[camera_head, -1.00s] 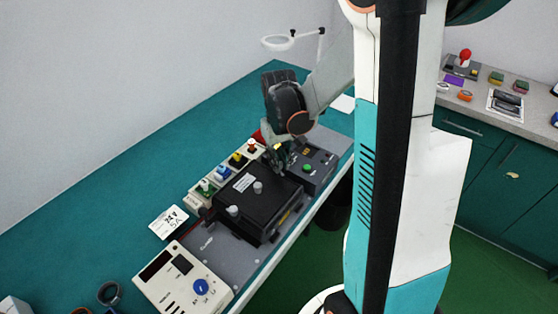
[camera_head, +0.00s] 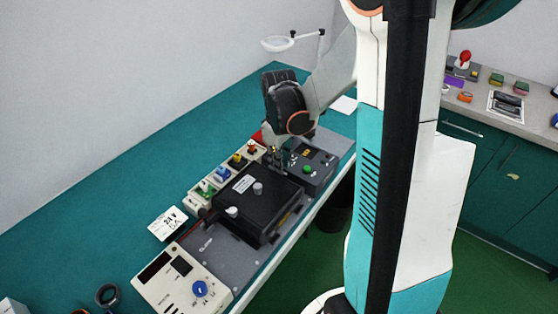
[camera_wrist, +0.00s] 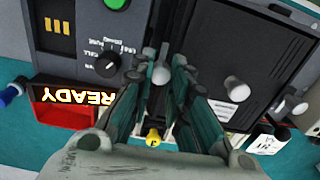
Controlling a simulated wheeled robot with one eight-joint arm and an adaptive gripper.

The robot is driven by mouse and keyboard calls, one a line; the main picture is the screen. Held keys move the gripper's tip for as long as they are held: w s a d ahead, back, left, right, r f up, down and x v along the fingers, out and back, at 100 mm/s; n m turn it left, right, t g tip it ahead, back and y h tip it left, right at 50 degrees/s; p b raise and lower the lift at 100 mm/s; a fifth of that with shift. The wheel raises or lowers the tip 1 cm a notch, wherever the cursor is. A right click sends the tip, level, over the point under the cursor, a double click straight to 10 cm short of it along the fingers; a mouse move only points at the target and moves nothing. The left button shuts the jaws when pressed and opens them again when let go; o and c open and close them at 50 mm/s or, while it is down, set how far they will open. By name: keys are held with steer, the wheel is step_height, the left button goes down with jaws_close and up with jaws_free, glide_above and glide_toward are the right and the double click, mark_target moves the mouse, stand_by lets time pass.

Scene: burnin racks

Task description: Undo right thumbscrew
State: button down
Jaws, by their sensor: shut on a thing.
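My gripper (camera_head: 279,158) points down in the head view, at the gap between the black box (camera_head: 264,215) and the dark grey control unit (camera_head: 325,165). In the wrist view its fingers (camera_wrist: 160,72) are closed around a small pale knob, apparently the right thumbscrew (camera_wrist: 160,76), at the box's edge. The fingers hide most of it. The black box carries a white label and light round knobs; one knob (camera_wrist: 237,89) stands just right of the fingers in the wrist view, apart from them. Whether the thumbscrew is loose cannot be told.
The control unit has a green button (camera_head: 307,168), a black dial (camera_wrist: 107,64) and a lit READY display (camera_wrist: 75,97). A row of coloured connectors (camera_head: 222,174) lies behind the box. A cream power supply (camera_head: 184,282) stands front left. The teal bench behind is clear.

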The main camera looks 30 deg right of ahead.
steer(key=c, duration=1.5)
jaws_free()
steer(key=shift+r, duration=0.1)
step_height(320, 180, up, 12)
steer(key=shift+f, duration=0.1)
